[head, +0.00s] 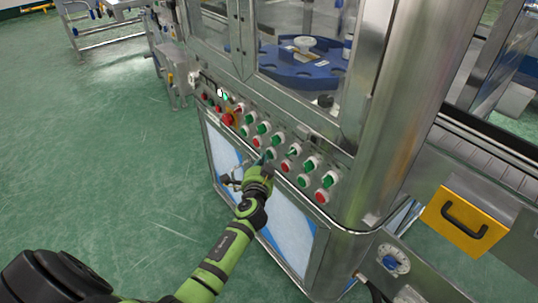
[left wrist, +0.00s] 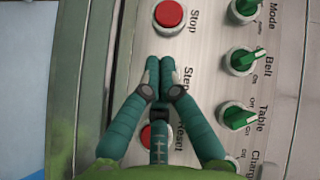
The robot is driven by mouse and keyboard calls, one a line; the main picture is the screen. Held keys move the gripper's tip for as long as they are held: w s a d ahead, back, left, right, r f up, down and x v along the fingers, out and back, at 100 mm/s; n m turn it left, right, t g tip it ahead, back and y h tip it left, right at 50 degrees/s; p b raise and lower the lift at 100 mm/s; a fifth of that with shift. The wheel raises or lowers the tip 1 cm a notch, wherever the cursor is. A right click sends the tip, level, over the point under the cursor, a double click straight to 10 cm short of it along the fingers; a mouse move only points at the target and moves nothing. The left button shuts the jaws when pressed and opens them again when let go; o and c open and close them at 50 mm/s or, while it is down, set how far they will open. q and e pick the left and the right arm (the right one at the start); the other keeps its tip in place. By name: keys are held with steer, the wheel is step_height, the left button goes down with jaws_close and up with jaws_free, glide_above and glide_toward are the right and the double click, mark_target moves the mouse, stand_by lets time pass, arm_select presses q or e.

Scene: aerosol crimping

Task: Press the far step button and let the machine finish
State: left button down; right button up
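The machine's control panel (head: 240,122) carries rows of buttons and knobs. My left gripper (head: 263,163) reaches its lower row, its fingertips at a green button (head: 270,153). In the left wrist view, my left gripper (left wrist: 160,70) has its fingers together with nothing between them. They point at the panel over the place labelled Step (left wrist: 187,78). The button there is hidden behind the fingers, so I cannot tell whether they touch it. The red Stop button (left wrist: 169,14) is above the fingertips in that view. My right gripper is not in view.
A red button (left wrist: 147,135) beside the Reset label is partly hidden by my fingers. Green knobs (left wrist: 242,60) line the panel nearby. Behind glass is a blue rotary table (head: 285,70). The green floor (head: 110,160) is clear.

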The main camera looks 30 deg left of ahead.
arm_select(q)
steer(key=shift+s+a, duration=0.2)
steer(key=shift+s, duration=0.25)
steer(key=s, duration=0.1)
steer(key=s+a, duration=0.1)
steer(key=s, duration=0.1)
steer(key=s+a+p, duration=0.1)
steer(key=shift+s, duration=0.3)
stand_by(0.9)
